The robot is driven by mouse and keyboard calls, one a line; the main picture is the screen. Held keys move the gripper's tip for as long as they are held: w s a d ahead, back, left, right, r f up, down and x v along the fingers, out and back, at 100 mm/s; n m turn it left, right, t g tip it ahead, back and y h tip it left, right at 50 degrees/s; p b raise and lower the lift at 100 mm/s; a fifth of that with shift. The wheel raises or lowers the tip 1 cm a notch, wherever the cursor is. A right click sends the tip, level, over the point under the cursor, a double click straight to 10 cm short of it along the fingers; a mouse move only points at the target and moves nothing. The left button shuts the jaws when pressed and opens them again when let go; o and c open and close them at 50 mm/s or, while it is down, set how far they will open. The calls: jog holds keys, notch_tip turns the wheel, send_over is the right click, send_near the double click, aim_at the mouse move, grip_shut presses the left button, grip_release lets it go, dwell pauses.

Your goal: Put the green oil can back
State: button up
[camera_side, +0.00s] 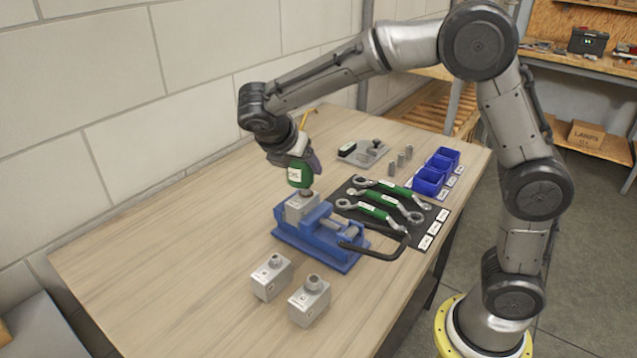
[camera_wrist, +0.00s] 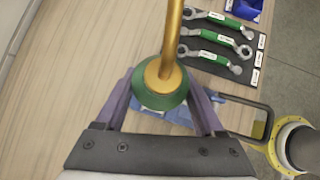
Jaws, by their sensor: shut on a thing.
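The green oil can (camera_side: 299,176) has a white label and a yellow-gold spout. My gripper (camera_side: 305,160) is shut on it and holds it up over the blue vise (camera_side: 318,237). The can looks roughly upright; its lower end is close above the metal block (camera_side: 301,206) in the vise, and I cannot tell whether they touch. In the wrist view the green can (camera_wrist: 158,94) sits between the two purple fingers of my gripper (camera_wrist: 162,92), with its spout toward the camera.
Two loose metal blocks (camera_side: 271,277) (camera_side: 310,300) stand in front of the vise. A black mat (camera_side: 425,225) with green-handled wrenches lies to its right. Blue bins (camera_side: 430,180), small metal cylinders (camera_side: 400,160) and a grey plate (camera_side: 362,153) are behind. The table's left side (camera_side: 150,265) is clear.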

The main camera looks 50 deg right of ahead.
jog(key=s+d+f+m+g, duration=0.15)
jog(key=s+d, duration=0.25)
jog(key=d, duration=0.9)
jog(key=shift+m+g, duration=0.25)
jog(key=shift+m, duration=0.3)
jog(key=w+d+f, duration=0.1)
jog(key=w+f, duration=0.1)
jog(key=w, duration=0.2)
jog(key=w+d+f, duration=0.2)
jog(key=w+f, duration=0.1)
jog(key=w, duration=0.1)
jog(key=w+d+f, duration=0.2)
jog(key=w+f, duration=0.1)
jog(key=w, duration=0.1)
jog(key=shift+d, duration=0.15)
jog(key=shift+w+d+f, duration=0.2)
jog(key=shift+w+f, duration=0.2)
jog(key=shift+f, duration=0.25)
jog(key=shift+w+f, duration=0.1)
jog(key=shift+f, duration=1.45)
jog(key=shift+f, duration=0.1)
jog(key=o, duration=1.4)
jog(key=shift+f, duration=0.15)
jog(key=shift+c, duration=0.2)
